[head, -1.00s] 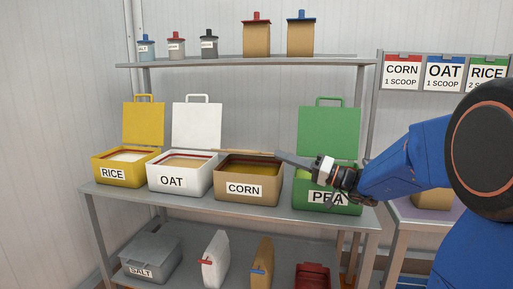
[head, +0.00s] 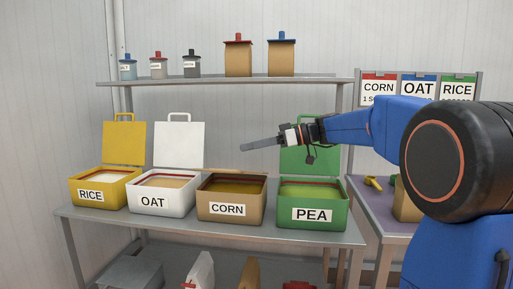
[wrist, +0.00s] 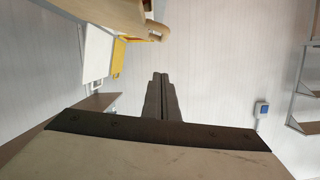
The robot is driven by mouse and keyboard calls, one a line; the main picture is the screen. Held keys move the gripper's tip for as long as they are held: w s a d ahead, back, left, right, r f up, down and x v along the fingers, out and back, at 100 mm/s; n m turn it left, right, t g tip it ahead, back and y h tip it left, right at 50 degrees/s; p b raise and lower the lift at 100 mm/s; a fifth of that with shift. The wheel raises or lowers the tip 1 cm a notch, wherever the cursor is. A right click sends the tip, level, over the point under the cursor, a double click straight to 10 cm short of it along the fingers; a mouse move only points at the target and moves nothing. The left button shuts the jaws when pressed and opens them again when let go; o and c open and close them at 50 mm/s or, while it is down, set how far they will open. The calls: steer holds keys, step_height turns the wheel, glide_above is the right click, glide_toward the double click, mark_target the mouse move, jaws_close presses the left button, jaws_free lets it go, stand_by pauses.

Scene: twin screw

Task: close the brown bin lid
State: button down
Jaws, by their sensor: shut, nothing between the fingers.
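The brown bin labelled CORN (head: 218,209) stands open on the shelf between the OAT and PEA bins, with yellowish contents showing. In the head view only a thin tan strip (head: 235,170) shows along its back edge; it looks like the lid seen nearly edge-on, tilted back. In the wrist view a tan panel with a rounded handle (wrist: 120,17), apparently the brown lid, is at the top. My gripper (head: 243,149) is shut and empty, pointing left above the back of the brown bin, apart from it. Its fingers show in the wrist view (wrist: 160,80).
The yellow RICE bin (head: 91,196), white OAT bin (head: 160,202) and green PEA bin (head: 312,215) stand open, lids upright behind. My arm crosses in front of the green lid (head: 301,162). An upper shelf (head: 215,81) holds small containers.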

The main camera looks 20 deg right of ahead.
glide_above(233, 171)
steer(key=w, duration=0.2)
steer(key=f, duration=0.3)
steer(key=shift+s+d+f, duration=0.15)
steer(key=shift+s+f, duration=0.15)
steer(key=shift+s, duration=0.1)
steer(key=shift+s+f, duration=0.1)
steer(key=shift+f, duration=0.8)
step_height(233, 171, down, 9)
steer(key=s+a+n, duration=0.1)
steer(key=s, duration=0.1)
steer(key=shift+s+t, duration=0.25)
steer(key=shift+t, duration=0.05)
steer(key=shift+a+f, duration=0.1)
steer(key=shift+f, duration=0.05)
